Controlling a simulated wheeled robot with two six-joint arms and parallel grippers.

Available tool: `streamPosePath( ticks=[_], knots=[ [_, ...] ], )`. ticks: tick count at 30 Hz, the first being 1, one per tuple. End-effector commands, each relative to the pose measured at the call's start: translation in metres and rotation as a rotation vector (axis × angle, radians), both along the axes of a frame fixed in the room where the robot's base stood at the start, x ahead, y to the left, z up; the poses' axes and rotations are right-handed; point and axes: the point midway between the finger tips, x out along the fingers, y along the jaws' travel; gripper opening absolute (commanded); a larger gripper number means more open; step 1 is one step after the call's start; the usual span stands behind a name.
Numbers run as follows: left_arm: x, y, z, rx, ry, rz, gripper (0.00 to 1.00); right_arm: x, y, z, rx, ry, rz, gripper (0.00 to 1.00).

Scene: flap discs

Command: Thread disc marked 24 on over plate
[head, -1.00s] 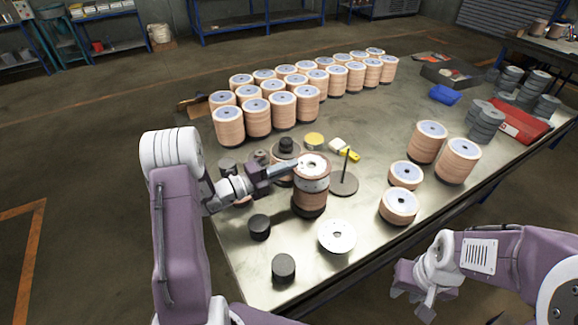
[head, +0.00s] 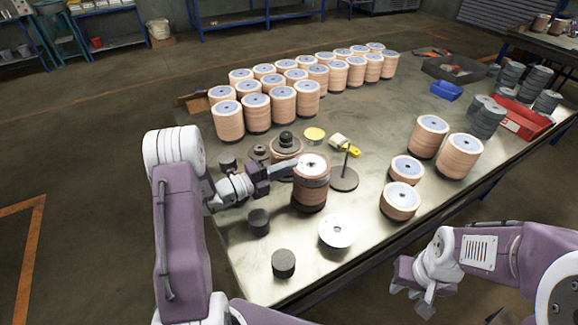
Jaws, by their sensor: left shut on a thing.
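My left gripper (head: 284,170) is shut at the rim of a pale-topped disc (head: 312,161), which sits on top of a brown disc stack (head: 309,194) with a dark base. Any number on the disc is too small to read. A white round plate (head: 337,231) lies flat on the table in front of the stack. A thin upright rod on a dark round base (head: 344,180) stands bare just right of the stack. My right gripper (head: 422,291) hangs empty off the table's front edge; its finger gap is unclear.
Rows of tan disc stacks (head: 283,104) fill the back left of the table. More stacks (head: 459,157) stand right. Dark cylinders (head: 284,263) lie near the front left.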

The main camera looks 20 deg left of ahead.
Motion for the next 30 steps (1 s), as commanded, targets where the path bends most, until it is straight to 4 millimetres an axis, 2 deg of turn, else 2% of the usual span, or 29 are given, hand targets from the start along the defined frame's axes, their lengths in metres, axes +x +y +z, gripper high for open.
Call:
streamPosePath(
  ticks=[11, 22, 25, 26, 30],
  knots=[
    [0.0, 0.0, -0.003, -0.001, 0.0, 0.0, 0.0, 0.0, 0.0, -0.002, 0.0, 0.0, 0.0, 0.31],
    [0.0, 0.0, -0.025, -0.001, 0.0, 0.0, 0.0, 0.0, 0.0, -0.013, 0.0, 0.0, 0.0, 0.31],
    [0.0, 0.0, -0.023, -0.001, -0.001, 0.0, 0.27, 0.0, 0.0, -0.011, 0.0, 0.0, 0.0, 0.31],
    [0.0, 0.0, -0.024, -0.001, 0.001, 0.0, 0.31, 0.0, 0.0, -0.011, 0.0, 0.0, 0.0, 0.31],
    [0.0, 0.0, -0.025, 0.001, 0.005, -0.001, 0.31, 0.0, 0.0, -0.011, 0.0, 0.0, 0.0, 0.31]
  ],
)
